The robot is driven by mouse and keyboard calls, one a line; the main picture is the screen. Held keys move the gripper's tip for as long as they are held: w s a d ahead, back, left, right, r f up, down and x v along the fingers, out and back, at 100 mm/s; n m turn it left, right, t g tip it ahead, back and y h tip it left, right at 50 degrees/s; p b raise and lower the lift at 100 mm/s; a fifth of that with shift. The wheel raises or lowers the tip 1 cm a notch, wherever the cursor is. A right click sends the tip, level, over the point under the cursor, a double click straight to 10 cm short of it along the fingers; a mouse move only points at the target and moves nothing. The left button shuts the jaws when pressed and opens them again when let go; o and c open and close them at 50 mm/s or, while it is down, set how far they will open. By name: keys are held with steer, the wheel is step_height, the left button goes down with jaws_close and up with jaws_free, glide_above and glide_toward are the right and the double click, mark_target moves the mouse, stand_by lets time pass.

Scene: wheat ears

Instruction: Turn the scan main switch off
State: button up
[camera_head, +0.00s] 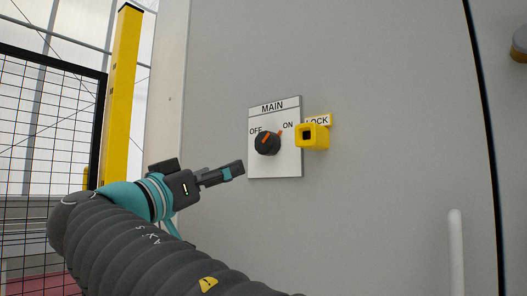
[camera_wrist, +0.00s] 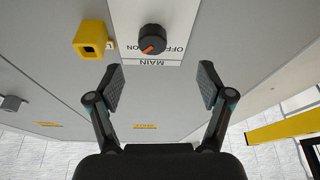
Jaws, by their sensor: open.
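The main switch is a round black knob (camera_head: 267,143) with an orange pointer, on a white plate (camera_head: 275,168) marked MAIN, OFF and ON. The pointer leans to the upper right, toward ON. In the wrist view, which is upside down, the knob (camera_wrist: 152,38) shows near the top and its pointer leans toward ON. My gripper (camera_head: 240,170) is to the lower left of the knob in the head view and apart from it. In the wrist view my gripper (camera_wrist: 161,84) has its two fingers spread with nothing between them.
A yellow lock block (camera_head: 312,136) with a square hole sticks out just right of the plate, close to the knob. The grey cabinet face (camera_head: 390,120) around it is mostly bare. A white vertical handle (camera_head: 456,250) is at lower right. A yellow post (camera_head: 121,95) and mesh fence are at left.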

mark_target(263, 142)
steer(key=shift+m+h, duration=0.6)
steer(key=shift+m, duration=0.3)
steer(key=p+x, duration=0.1)
steer(key=x, duration=0.3)
steer(key=r+p+x, duration=0.1)
steer(key=x, duration=0.4)
steer(key=s+p+x, duration=0.1)
steer(key=x, duration=0.3)
steer(key=shift+w+d+r, duration=0.15)
steer(key=shift+w+r, duration=0.1)
steer(key=shift+r, duration=0.25)
steer(key=c, duration=1.2)
steer(key=shift+o, duration=0.2)
